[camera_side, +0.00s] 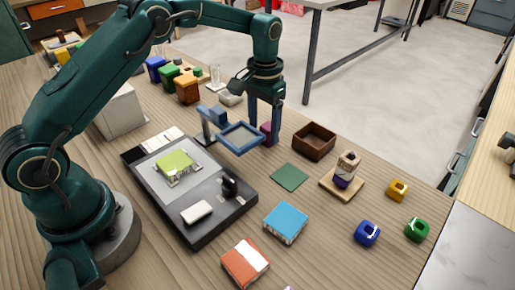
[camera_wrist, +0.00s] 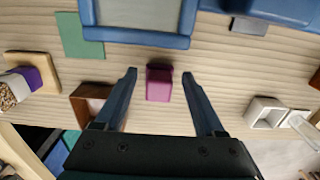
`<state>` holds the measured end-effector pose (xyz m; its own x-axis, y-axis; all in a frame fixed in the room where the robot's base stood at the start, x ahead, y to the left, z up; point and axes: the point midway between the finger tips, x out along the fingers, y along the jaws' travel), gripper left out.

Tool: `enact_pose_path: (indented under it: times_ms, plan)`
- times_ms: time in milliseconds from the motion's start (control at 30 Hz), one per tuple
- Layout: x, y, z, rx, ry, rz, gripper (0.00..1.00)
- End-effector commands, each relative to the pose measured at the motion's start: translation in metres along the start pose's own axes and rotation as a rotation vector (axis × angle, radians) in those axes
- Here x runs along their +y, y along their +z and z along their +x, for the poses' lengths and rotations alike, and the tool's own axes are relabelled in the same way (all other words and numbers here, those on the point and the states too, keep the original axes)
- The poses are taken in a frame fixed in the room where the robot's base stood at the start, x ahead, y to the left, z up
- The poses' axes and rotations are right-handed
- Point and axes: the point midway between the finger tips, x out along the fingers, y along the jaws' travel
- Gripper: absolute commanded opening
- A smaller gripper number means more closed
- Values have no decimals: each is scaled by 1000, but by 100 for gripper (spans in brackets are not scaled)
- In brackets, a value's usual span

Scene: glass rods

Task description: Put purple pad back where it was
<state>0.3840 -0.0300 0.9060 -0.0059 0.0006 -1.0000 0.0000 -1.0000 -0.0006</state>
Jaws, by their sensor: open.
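A small magenta-purple block (camera_wrist: 159,82), the likeliest purple pad, stands on the wooden table between my open fingers in the wrist view. In the side view, part of this block (camera_side: 266,128) shows behind my fingers, just right of the blue frame. My gripper (camera_side: 263,134) points down at it with one finger on each side. In the wrist view my gripper (camera_wrist: 159,77) is open, with a visible gap between each finger and the block. Another purple piece (camera_side: 342,181) sits under a grainy block on a wooden base.
A blue frame on a stand (camera_side: 240,150) is close beside my gripper. A brown open box (camera_side: 314,153) is at its right. A green square (camera_side: 290,177) lies in front. Several coloured blocks stand behind. A dark tray (camera_side: 185,225) holds a yellow-green pad (camera_side: 174,160).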

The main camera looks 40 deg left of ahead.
Motion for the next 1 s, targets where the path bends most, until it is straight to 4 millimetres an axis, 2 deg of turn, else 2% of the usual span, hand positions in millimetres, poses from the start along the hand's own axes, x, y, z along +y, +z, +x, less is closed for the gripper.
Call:
enact_pose_path:
  times_ms: [200, 500, 1000]
  plan:
    - [0, -2, -46, 9, 0, 0, 71]
    - [0, -1, -88, 6, 0, 0, 71]
    - [0, -1, -108, 2, 0, 0, 71]
